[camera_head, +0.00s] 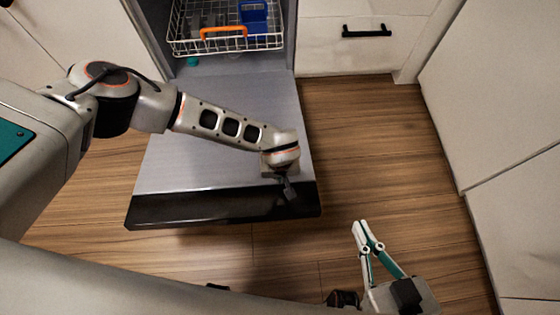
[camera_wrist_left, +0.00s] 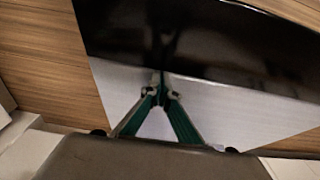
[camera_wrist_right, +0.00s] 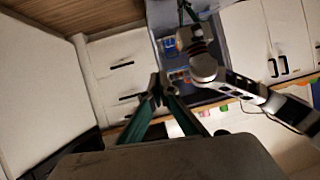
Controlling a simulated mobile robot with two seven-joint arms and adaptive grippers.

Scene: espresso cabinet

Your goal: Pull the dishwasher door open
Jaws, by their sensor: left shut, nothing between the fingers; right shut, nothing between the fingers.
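The dishwasher door (camera_head: 185,150) is folded down and lies open, about flat, above the floor. Its grey inner face is up, and its black edge (camera_head: 170,209) is toward me. My left gripper (camera_head: 290,192) is shut and empty over the black edge, near its right end. In the left wrist view its fingertips (camera_wrist_left: 162,88) meet in front of the grey face and black band (camera_wrist_left: 200,35); I cannot tell whether they touch the door. My right gripper (camera_head: 361,226) is shut and empty, to the right of the door above the floor.
A white wire rack (camera_head: 225,43) with an orange handle and a blue item (camera_head: 253,16) sits inside the dishwasher. A drawer with a black handle (camera_head: 366,31) is to its right. White cabinets (camera_head: 490,90) border the right side. Wooden floor (camera_head: 375,150) is clear between.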

